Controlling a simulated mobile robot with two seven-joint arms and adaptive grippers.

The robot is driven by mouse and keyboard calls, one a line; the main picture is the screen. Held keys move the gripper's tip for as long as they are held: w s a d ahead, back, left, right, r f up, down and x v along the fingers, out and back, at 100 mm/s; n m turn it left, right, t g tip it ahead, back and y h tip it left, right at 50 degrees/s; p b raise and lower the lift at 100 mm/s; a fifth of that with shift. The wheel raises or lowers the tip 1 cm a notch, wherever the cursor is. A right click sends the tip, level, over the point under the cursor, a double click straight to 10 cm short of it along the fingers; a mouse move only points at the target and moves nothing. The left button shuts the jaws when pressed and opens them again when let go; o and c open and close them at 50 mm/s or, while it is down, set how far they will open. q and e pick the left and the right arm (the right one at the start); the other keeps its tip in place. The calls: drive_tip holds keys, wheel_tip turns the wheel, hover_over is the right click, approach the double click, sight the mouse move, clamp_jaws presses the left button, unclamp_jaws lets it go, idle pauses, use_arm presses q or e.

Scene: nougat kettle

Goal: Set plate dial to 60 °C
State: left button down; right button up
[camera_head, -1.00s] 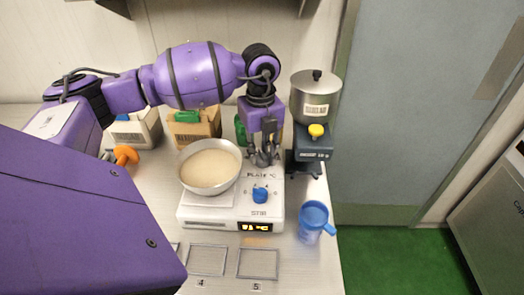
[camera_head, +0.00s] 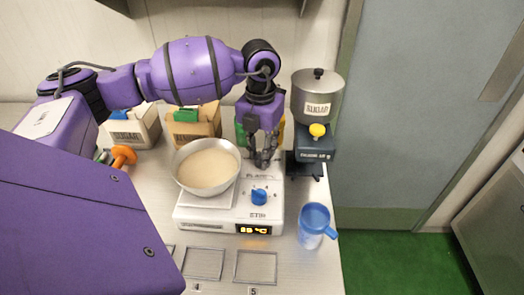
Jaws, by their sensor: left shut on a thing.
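The blue plate dial (camera_head: 259,197) is on the right part of the white hot plate's (camera_head: 192,222) top. Below it, on the front face, a display (camera_head: 253,229) glows orange with a two-digit °C reading too small to read surely. A metal bowl (camera_head: 208,187) of cream-coloured mass sits on the plate's left part. My left gripper (camera_head: 263,163) points down behind the dial, over the plate's back edge. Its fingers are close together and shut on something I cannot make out. The dial shows clear of the fingers. My right gripper is out of view.
A grey hopper machine (camera_head: 316,97) with a yellow knob stands right of the gripper. A blue jug (camera_head: 315,225) is at the right front, near the table edge. Boxes (camera_head: 134,127) line the back. Wire-framed marked spots (camera_head: 255,267) lie empty in front.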

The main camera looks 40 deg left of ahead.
sight(258, 157)
use_arm(q)
drive_tip(key=shift+s+a+f+m, duration=0.1)
drive_tip(key=shift+a+m, duration=0.15)
drive_tip(key=shift+m, duration=0.05)
drive_tip(key=c, duration=1.6)
unclamp_jaws()
drive_tip(key=shift+a, duration=0.1)
drive_tip(key=shift+o, duration=0.2)
drive_tip(key=shift+d+r, duration=0.2)
drive_tip(key=shift+r, duration=0.2)
wheel_tip(258, 157, up, 11)
drive_tip(key=shift+a+r, duration=0.15)
